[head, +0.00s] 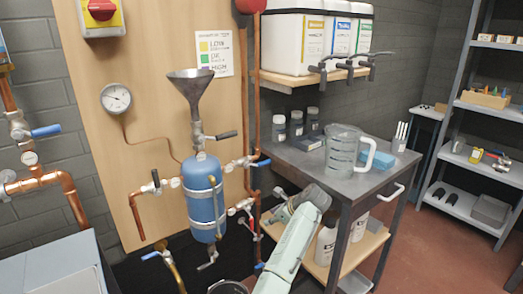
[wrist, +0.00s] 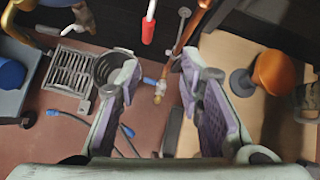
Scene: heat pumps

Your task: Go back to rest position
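My gripper (wrist: 160,78) is open in the wrist view, with its two purple-padded fingers well apart. Nothing is held between them; a brass fitting (wrist: 155,88) and the reddish floor show through the gap, seemingly beyond the fingers. In the head view my pale arm (head: 290,250) rises from the bottom edge, in front of the lower left part of the grey workbench (head: 352,187). My gripper's fingers cannot be made out in that view.
A blue tank (head: 205,200) with a funnel (head: 191,88), valves and copper pipes stands left of my arm. A clear jug (head: 342,150) stands on the workbench. Shelves (head: 480,165) stand at the far right. The wrist view shows a floor grate (wrist: 75,72) and a red-handled valve (wrist: 148,30).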

